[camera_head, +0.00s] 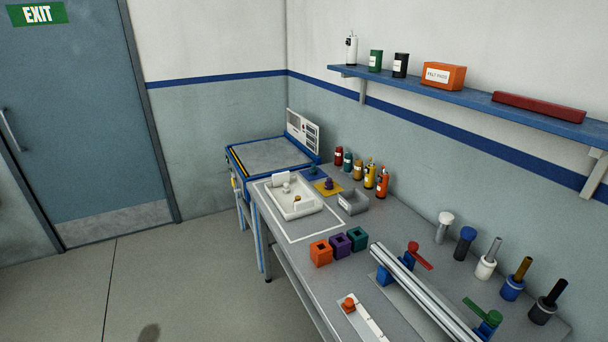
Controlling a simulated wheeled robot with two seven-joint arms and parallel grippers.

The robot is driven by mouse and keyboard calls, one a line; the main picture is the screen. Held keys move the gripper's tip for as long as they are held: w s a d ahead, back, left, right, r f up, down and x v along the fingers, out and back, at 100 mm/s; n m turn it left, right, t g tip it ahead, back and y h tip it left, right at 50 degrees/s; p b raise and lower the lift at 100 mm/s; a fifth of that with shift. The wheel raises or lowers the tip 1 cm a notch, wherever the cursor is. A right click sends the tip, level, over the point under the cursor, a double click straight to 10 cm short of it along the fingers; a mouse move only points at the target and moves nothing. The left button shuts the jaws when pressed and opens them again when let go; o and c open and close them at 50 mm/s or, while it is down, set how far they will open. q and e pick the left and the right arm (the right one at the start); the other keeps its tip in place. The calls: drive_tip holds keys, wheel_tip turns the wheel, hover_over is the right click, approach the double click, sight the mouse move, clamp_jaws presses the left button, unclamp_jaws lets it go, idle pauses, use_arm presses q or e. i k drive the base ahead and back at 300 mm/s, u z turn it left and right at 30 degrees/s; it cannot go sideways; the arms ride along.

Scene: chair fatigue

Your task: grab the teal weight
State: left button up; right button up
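Two things could be the teal weight, and I cannot tell which it is. One is a dark teal block (357,238) with a dark opening in its top, at the right end of a row with a purple block (340,245) and an orange block (320,254) on the workbench. The other is a small dark teal-blue piece (314,169) on a blue pad near the back of the bench. A purple piece (328,184) sits on a yellow pad beside it. Neither of my grippers is in view.
A white tray (278,208) with small pale pieces and a grey open bin (353,207) stand behind the blocks. Metal rails (420,287) lie to the right, with several capped cylinders beyond. A wall shelf (470,97) overhangs the back. The floor at left is clear.

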sight(314, 170)
drive_tip(key=u, duration=1.2)
drive_tip(key=i, duration=2.8)
drive_tip(key=z, duration=3.3)
